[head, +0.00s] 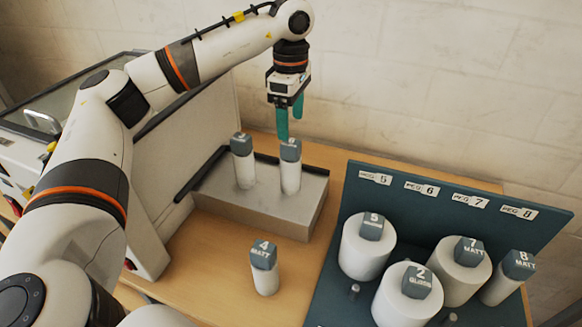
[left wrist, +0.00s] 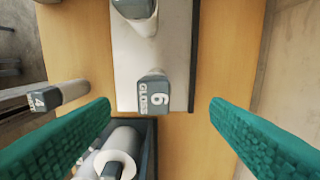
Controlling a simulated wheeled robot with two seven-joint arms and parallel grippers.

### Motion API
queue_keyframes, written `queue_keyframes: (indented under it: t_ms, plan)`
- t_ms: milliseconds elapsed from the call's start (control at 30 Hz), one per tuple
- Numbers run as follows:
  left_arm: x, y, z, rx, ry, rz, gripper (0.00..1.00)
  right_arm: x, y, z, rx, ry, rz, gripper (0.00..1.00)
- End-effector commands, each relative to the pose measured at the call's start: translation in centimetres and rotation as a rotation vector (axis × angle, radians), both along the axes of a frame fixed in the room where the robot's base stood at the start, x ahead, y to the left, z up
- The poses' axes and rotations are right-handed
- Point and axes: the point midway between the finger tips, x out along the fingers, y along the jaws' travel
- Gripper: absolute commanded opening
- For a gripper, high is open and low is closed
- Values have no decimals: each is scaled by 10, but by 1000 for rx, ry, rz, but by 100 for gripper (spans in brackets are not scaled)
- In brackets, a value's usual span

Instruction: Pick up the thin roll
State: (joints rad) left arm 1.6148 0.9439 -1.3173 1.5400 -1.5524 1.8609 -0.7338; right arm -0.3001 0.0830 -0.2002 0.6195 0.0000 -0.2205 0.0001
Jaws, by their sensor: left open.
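Thin white rolls with grey caps stand upright. Two are on a pale grey block: a left one (head: 244,170) and a right one (head: 290,178). A thin roll marked 4 MATT (head: 265,278) stands on the table, and one marked 8 MATT (head: 500,290) is in the rack. My left gripper (head: 290,120) is open, teal fingers pointing down, just above the right roll on the block. In the left wrist view, the cap marked 6 GLOSS (left wrist: 153,93) lies between the spread fingers, apart from both. My right gripper is out of view.
The block (head: 285,205) sits beside the laminator (head: 190,130). A dark blue rack (head: 350,210) at right holds several thick rolls, including 2 GLOSS (head: 400,300), and has peg labels. A pale wall is behind. Bare table (head: 215,250) lies in front of the block.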

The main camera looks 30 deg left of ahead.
Motion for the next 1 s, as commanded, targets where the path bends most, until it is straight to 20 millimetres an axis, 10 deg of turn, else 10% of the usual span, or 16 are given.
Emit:
queue_keyframes:
  t_ms: [700,1000]
  plan:
    - [-7,-5,-88,1,2,2,71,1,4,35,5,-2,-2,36]
    - [-7,-5,-95,0,-1,2,71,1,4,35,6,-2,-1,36]
